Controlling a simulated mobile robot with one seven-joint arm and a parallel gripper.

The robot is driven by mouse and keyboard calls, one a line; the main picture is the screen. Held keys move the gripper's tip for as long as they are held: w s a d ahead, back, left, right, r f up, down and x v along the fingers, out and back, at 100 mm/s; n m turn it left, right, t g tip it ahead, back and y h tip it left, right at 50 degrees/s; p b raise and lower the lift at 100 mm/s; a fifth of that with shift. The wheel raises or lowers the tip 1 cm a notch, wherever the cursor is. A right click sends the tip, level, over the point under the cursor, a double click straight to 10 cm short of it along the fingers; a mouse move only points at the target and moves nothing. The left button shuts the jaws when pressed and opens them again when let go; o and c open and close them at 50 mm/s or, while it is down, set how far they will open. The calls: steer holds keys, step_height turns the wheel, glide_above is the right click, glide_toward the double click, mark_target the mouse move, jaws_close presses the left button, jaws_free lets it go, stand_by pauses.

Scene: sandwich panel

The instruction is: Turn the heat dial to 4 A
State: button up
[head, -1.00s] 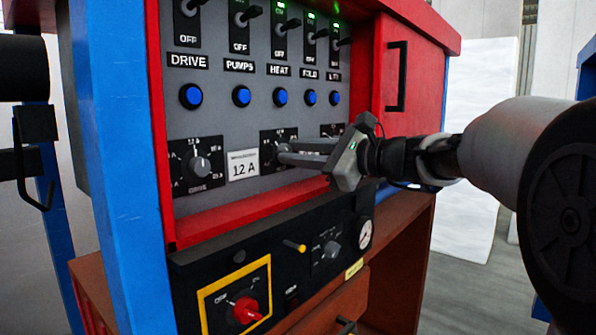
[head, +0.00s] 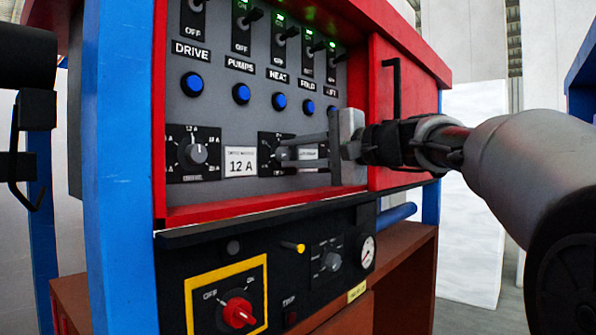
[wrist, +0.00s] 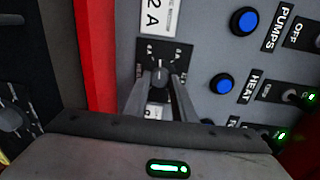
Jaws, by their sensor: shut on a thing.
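The heat dial (head: 266,142) is a black square plate with white marks and a grey knob, low on the grey panel right of the 12 A card. My gripper (head: 284,154) reaches it from the right, with its fingertips at the knob and covering most of it. In the wrist view the dial's knob (wrist: 160,77) stands between the two fingertips of my gripper (wrist: 158,90), which are shut on it. The number under the pointer is too small to read.
The drive dial (head: 196,151) is left of the 12 A card (head: 240,161). Blue buttons (head: 279,101) and toggle switches (head: 287,34) are above. The red frame's lower ledge (head: 250,208) runs below. A lower black panel has a red rotary switch (head: 238,313).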

steer(key=shift+n+b, duration=1.85)
steer(key=shift+n, duration=0.25)
steer(key=o, duration=1.1)
steer(key=shift+c, duration=0.2)
steer(key=shift+s+d, duration=0.1)
steer(key=v, duration=1.7)
steer(key=shift+s+p, duration=0.25)
steer(key=shift+p, duration=0.15)
steer(key=shift+f, duration=0.1)
